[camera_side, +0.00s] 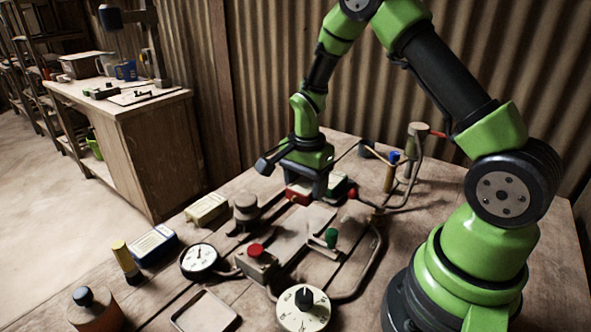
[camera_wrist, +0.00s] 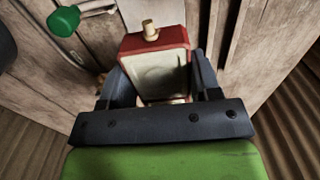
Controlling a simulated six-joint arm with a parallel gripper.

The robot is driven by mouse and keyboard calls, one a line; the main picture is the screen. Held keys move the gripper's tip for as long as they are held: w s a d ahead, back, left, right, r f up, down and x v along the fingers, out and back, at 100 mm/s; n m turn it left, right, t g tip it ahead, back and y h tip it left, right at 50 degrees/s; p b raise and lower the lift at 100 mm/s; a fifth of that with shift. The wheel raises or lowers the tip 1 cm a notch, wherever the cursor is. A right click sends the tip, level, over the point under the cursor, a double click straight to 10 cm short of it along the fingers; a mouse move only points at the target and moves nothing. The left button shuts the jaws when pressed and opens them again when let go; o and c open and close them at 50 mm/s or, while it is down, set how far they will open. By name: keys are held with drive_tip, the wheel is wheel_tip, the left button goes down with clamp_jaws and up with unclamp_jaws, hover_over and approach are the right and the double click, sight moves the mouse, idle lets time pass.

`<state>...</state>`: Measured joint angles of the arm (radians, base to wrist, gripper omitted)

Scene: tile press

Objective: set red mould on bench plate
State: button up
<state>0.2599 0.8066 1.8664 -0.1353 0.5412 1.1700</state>
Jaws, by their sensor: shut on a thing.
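The red mould (camera_wrist: 155,42) sits between the two jaws of my gripper (camera_wrist: 158,84) in the wrist view. It has a red rim, a pale cream face and a brass-coloured knob. In the side view my gripper (camera_side: 306,186) is low over the back of the bench, and the red mould (camera_side: 297,196) shows partly under it. I cannot tell whether the mould touches the surface below. A flat grey plate (camera_side: 318,217) lies just in front of the gripper; I cannot tell if it is the bench plate.
A green block (camera_side: 342,187) is close to the right of my gripper. A red-knobbed lever (camera_side: 352,193) and pipe stand near it. In front are a red-button box (camera_side: 258,262), a green-handled lever (camera_side: 331,238), gauges and a shallow tray (camera_side: 205,312).

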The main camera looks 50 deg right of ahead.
sight(306, 222)
drive_tip(key=shift+s+a+f, duration=0.1)
drive_tip(key=shift+s+f, duration=0.2)
drive_tip(key=shift+s, duration=0.05)
drive_tip(key=shift+f, duration=2.85)
drive_tip(key=shift+f, duration=0.35)
drive_tip(key=o, duration=1.2)
